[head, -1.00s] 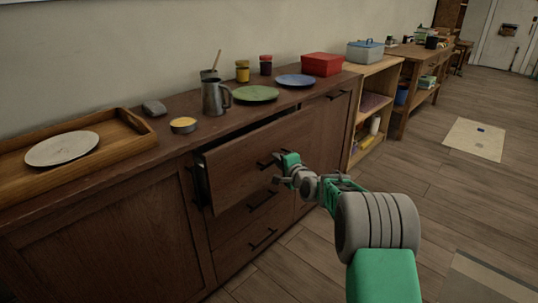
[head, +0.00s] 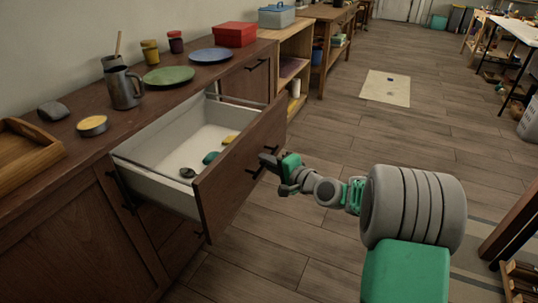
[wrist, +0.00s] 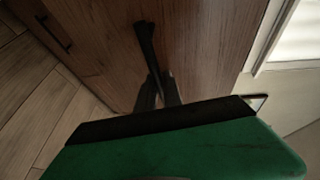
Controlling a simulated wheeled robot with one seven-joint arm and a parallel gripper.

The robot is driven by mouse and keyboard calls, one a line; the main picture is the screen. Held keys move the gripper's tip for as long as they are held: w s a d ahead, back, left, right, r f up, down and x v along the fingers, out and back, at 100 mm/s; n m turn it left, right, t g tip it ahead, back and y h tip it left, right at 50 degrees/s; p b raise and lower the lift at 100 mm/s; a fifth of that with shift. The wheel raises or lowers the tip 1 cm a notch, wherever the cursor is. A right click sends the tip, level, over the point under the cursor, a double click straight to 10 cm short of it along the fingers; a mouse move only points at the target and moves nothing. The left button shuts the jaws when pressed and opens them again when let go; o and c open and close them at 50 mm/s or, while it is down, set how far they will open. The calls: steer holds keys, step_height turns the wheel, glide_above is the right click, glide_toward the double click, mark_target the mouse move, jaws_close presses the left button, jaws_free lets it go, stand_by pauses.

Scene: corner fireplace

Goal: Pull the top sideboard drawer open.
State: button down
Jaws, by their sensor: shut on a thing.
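The top sideboard drawer (head: 243,160) stands well out from the dark wooden sideboard (head: 110,175). Its white inside shows, with a dark, a teal and a yellow small object (head: 229,140) on its floor. My gripper (head: 268,163) is at the drawer's front, shut on its dark bar handle (head: 255,172). In the wrist view the handle (wrist: 146,45) runs down to the fingers (wrist: 158,95), in front of the brown drawer front. The green gripper body fills the lower part of that view and hides some of the drawer.
On the sideboard top stand a metal jug (head: 125,88), a green plate (head: 168,77), a blue plate (head: 211,55), a red box (head: 235,34) and a wooden tray (head: 25,150). A shelf unit (head: 292,55) stands beyond.

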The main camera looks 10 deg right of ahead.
steer(key=shift+s+d, duration=0.25)
steer(key=shift+d, duration=0.05)
steer(key=c, duration=1.5)
jaws_free()
steer(key=p+v, duration=0.2)
steer(key=v, duration=0.6)
steer(key=shift+w, duration=0.1)
steer(key=shift+r, duration=0.1)
